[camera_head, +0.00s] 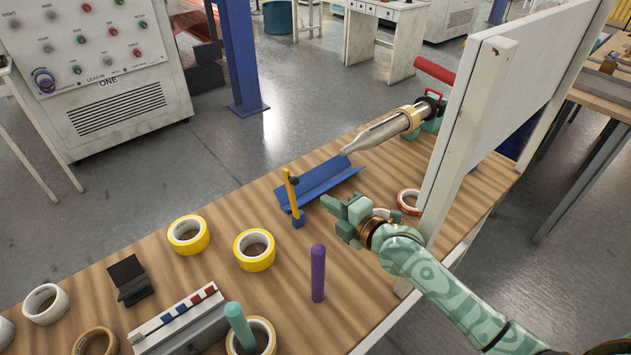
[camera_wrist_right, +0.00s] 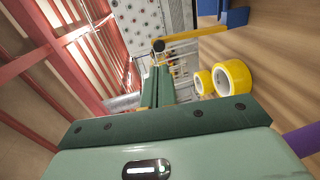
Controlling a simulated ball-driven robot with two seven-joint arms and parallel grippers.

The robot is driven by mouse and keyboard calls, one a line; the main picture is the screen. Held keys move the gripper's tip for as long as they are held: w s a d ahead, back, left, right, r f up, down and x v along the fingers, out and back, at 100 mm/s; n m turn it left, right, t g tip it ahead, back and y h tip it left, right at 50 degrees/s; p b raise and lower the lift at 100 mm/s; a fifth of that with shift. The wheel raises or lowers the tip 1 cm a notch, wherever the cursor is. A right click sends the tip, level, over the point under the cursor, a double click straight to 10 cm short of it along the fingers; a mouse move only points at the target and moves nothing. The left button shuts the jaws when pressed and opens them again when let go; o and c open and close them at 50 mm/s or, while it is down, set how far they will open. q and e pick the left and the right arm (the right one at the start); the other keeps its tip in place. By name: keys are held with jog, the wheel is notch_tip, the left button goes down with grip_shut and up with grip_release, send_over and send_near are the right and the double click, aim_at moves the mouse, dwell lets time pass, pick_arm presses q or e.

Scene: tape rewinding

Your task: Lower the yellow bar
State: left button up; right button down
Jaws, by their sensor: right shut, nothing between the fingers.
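The yellow bar (camera_head: 291,194) stands nearly upright at the near left end of a blue angled trough (camera_head: 322,181), with a black knob near its top. My right gripper (camera_head: 334,204) is shut and empty, a little to the right of the bar and apart from it. In the right wrist view the bar (camera_wrist_right: 190,37) lies across the top, its black knob just beyond the shut fingertips (camera_wrist_right: 161,72). My left gripper is not in view.
A grey metal cone (camera_head: 385,131) points at the trough. A white panel (camera_head: 492,110) stands at the right beside my right arm. A purple peg (camera_head: 318,272) stands in front. Yellow tape rolls (camera_head: 254,265) lie to the left. Wood between bar and rolls is clear.

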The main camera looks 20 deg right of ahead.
aim_at(296, 182)
jog(key=b+x, duration=0.2)
jog(key=x, duration=0.6)
jog(key=shift+w+a, duration=0.3)
jog(key=shift+w, duration=0.3)
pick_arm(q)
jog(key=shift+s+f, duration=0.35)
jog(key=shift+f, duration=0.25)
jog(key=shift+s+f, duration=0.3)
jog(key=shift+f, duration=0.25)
